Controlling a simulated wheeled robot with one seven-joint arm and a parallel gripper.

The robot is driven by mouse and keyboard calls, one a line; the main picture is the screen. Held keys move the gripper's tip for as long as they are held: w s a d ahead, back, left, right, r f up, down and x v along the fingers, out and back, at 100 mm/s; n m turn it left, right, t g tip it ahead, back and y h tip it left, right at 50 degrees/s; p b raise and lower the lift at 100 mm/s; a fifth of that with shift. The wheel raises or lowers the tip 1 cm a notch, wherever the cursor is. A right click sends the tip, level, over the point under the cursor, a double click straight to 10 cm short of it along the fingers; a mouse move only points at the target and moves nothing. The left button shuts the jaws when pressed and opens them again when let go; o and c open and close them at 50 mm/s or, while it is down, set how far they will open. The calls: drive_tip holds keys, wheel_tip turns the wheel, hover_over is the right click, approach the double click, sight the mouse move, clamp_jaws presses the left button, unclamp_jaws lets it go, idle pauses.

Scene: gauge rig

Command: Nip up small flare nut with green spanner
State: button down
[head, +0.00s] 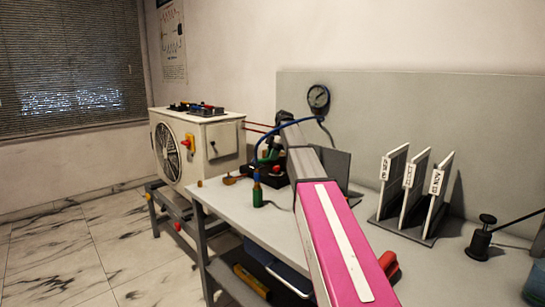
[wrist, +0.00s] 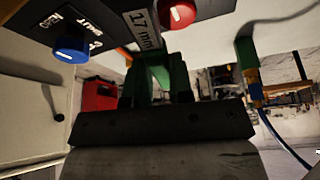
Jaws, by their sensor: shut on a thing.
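In the wrist view my gripper (wrist: 158,88) is shut on the green spanner (wrist: 160,70), whose shape is partly hidden by the fingers and shadow. Its far end lies close to a dark panel with a "17 mm" label (wrist: 145,30). A blue knob (wrist: 70,46) and a red knob (wrist: 178,14) are on this panel. I cannot make out the small flare nut, nor whether the spanner touches it. In the head view my pink arm reaches across the bench and hides most of the gripper.
A round gauge (head: 318,97) is on the back board, with a blue hose (head: 262,140) near my arm. White labelled panels (head: 411,185) and a black-knobbed post (head: 484,238) stand at right. A fan unit (head: 190,150) stands at left.

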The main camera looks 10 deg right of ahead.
sight(262, 159)
drive_tip(key=shift+s+a, duration=0.3)
drive_tip(key=shift+a, duration=0.4)
drive_tip(key=shift+s+a, duration=0.3)
drive_tip(key=shift+a, duration=0.35)
drive_tip(key=shift+s+a, duration=0.3)
drive_tip(key=shift+a, duration=0.4)
drive_tip(key=shift+r, duration=0.15)
drive_tip(key=shift+r, duration=2.15)
